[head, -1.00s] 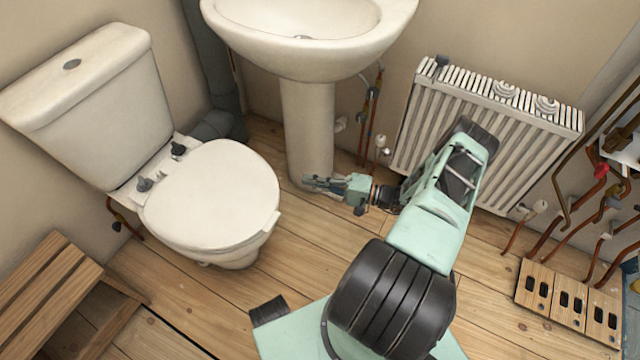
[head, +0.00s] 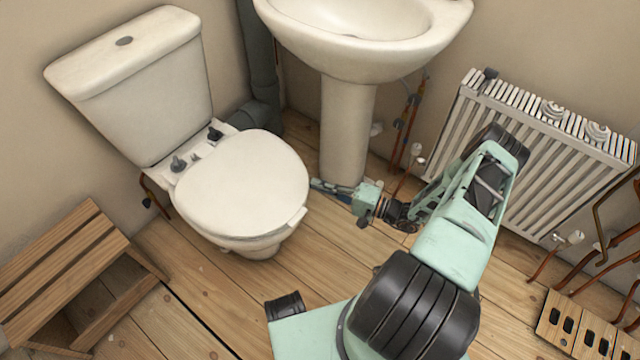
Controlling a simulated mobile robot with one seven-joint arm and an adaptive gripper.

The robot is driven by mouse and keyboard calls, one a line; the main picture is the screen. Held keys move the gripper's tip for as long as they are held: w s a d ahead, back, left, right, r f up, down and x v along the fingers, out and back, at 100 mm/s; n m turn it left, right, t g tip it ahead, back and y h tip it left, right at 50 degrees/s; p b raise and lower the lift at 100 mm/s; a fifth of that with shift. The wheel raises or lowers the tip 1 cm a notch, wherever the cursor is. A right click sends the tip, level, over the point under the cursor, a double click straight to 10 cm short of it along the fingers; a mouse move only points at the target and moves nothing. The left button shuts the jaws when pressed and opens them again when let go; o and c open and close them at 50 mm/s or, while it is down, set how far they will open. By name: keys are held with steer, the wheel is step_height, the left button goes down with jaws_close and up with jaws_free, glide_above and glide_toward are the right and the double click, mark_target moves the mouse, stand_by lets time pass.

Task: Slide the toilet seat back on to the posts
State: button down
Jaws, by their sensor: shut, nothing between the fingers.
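The white toilet seat (head: 245,185) lies flat and lowered on the toilet bowl (head: 255,247), its rounded front toward the lower right. Two dark posts (head: 178,164) (head: 214,133) stand on the ledge behind the seat's back edge, in front of the cistern (head: 150,100). The seat's back edge lies just forward of them; how it meets them underneath is hidden. My gripper (head: 317,186) is shut and empty, pointing left at the right edge of the seat. Its tips are very close to that edge; I cannot tell whether they touch.
The basin pedestal (head: 346,130) stands just behind my gripper. A radiator (head: 545,150) and copper pipes (head: 590,265) are at the right. A wooden step stool (head: 75,275) stands at the lower left. Floorboards (head: 205,310) in front of the toilet are clear.

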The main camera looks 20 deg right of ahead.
steer(key=shift+s+a+p, duration=0.3)
steer(key=shift+s+a, duration=0.25)
steer(key=shift+a, duration=0.25)
